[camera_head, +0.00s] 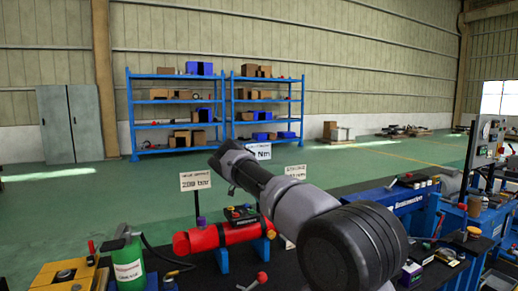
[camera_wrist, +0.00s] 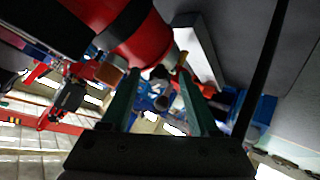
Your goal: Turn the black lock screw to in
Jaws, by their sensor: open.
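My gripper (camera_wrist: 158,74) is open in the wrist view, with its two greenish fingers apart. Small dark and grey round parts (camera_wrist: 160,88) show between and beyond the fingertips; I cannot tell whether one of them is the black lock screw. A red cylinder with a dark band (camera_wrist: 135,30) fills the top of the wrist view, close to the fingertips. In the head view a red cylinder (camera_head: 200,240) lies on blue supports, partly hidden by my arm. I cannot make out the lock screw or my fingers in the head view.
A sign reading 200 bar (camera_head: 195,180) stands behind the red cylinder. A green bottle (camera_head: 128,262) stands at front left, and a red-knobbed lever (camera_head: 262,279) at front centre. A blue bench (camera_head: 410,200) with tools is at right. Blue shelves (camera_head: 176,125) stand far back.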

